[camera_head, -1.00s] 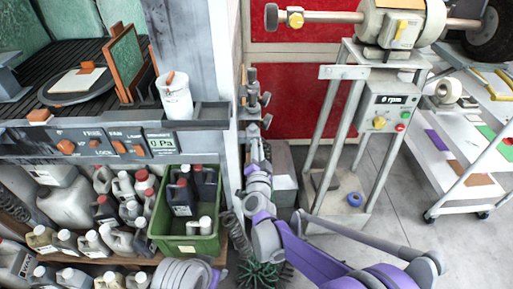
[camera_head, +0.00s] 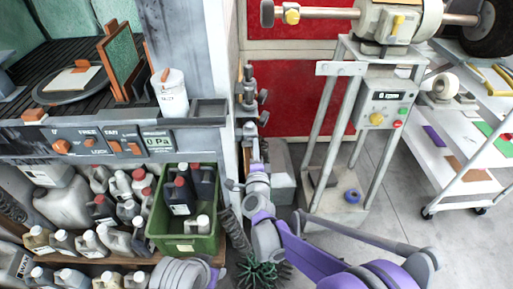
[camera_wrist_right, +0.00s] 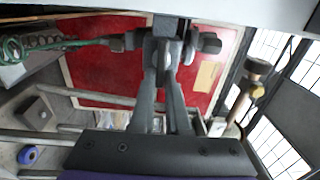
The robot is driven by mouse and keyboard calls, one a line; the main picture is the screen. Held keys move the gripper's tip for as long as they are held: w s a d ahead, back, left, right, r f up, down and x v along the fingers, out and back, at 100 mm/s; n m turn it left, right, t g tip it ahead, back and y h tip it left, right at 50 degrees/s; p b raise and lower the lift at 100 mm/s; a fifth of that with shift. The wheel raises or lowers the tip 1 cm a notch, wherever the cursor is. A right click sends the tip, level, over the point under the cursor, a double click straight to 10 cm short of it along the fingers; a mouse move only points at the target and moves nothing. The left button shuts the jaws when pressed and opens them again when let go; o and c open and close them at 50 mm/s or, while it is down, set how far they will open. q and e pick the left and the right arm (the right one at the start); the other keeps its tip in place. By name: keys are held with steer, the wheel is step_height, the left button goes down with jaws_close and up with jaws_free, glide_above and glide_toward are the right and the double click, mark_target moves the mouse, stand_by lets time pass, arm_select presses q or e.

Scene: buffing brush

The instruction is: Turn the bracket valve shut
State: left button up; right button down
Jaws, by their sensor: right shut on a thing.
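The bracket valve (camera_head: 249,92) is a grey metal fitting with knob-like side stubs, mounted upright by the wall edge left of the red cabinet. In the right wrist view its dark fittings (camera_wrist_right: 208,43) stick out to both sides at the top. My right gripper (camera_head: 252,128) reaches up to its lower part. In the wrist view the two grey fingers (camera_wrist_right: 166,65) come together on the valve's middle part, apparently its handle. The fingers hide most of that handle, so its angle is unclear. My left gripper is not in view.
A green crate (camera_head: 186,241) with bottles stands at lower left. A buffing machine stand (camera_head: 340,130) and a white cart (camera_head: 460,185) are on the right. A dark green brush (camera_head: 258,272) lies below my right arm. A brass-coloured fitting (camera_wrist_right: 258,68) is right of the fingers.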

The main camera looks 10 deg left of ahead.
steer(key=shift+a, duration=0.35)
steer(key=c, duration=1.1)
jaws_free()
steer(key=shift+o, duration=1)
steer(key=shift+a, duration=0.15)
steer(key=shift+d, duration=0.2)
steer(key=v, duration=1)
steer(key=shift+s+p, duration=0.3)
steer(key=shift+s, duration=0.1)
steer(key=shift+d, duration=0.1)
